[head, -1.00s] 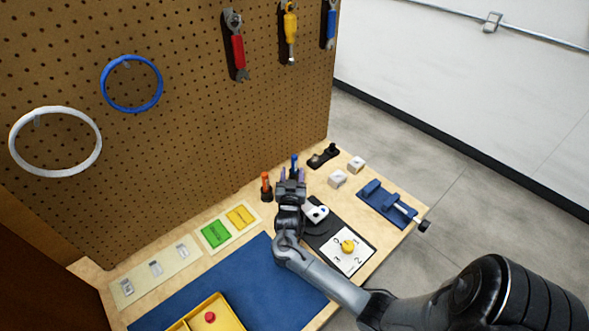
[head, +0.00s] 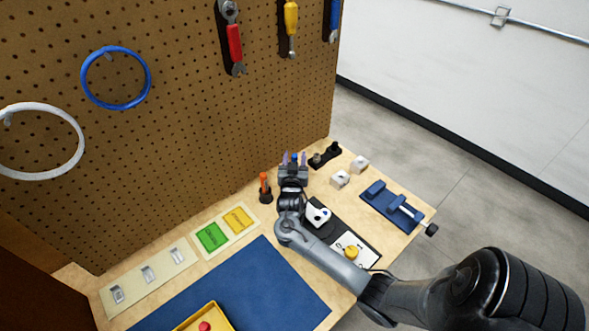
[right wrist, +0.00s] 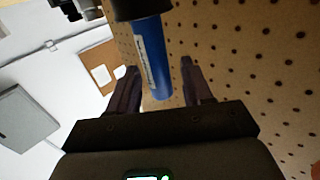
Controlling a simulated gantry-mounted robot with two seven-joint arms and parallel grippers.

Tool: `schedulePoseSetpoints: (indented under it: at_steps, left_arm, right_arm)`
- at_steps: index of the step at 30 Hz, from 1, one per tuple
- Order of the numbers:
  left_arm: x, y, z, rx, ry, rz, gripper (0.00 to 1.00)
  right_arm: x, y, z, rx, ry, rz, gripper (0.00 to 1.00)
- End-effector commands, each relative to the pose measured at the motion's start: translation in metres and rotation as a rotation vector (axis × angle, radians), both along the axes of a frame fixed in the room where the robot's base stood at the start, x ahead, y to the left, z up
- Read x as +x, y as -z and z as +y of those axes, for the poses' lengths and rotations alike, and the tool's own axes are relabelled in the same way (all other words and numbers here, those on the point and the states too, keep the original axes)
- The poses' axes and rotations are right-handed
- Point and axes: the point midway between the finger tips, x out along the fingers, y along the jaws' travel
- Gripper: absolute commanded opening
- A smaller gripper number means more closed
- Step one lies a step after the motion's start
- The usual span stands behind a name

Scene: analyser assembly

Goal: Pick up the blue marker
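The blue marker (head: 295,156) stands near the pegboard, mostly hidden behind my right gripper (head: 294,161) in the head view. In the right wrist view the blue marker (right wrist: 153,58) lies between the two fingers of my right gripper (right wrist: 161,68). The fingers are apart, with a visible gap on the right side of the marker. The marker's far end meets a black holder (right wrist: 140,8). An orange marker (head: 264,182) stands upright in a black holder to the left of the gripper. My left gripper is not in view.
The pegboard (head: 190,130) rises close behind the markers. A black rest (head: 325,155), white blocks (head: 340,179) and a blue vise (head: 390,203) lie to the right. The blue mat (head: 250,290) is largely clear.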

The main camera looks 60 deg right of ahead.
Motion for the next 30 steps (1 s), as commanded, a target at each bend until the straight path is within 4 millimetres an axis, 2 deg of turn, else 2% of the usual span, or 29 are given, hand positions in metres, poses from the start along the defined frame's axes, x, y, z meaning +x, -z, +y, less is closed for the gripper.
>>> schedulePoseSetpoints:
  at_steps: [1, 9, 20, 26, 30]
  left_arm:
    - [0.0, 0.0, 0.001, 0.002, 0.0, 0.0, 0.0]
    - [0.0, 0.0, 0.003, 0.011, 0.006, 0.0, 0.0]
    - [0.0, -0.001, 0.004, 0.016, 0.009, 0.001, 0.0]
    - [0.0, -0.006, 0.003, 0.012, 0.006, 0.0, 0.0]
    - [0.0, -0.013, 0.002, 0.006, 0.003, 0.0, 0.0]
  right_arm:
    - [0.0, 0.0, 0.0, 0.0, 0.0, 0.0, 0.41]
    - [0.0, 0.0, 0.0, 0.0, 0.0, 0.0, 0.0]
    - [0.0, -0.003, 0.0, 0.0, 0.0, 0.0, 0.0]
    - [0.0, -0.018, 0.0, 0.0, 0.0, -0.002, 0.0]
    - [0.0, -0.037, 0.0, 0.0, 0.0, -0.004, 0.0]
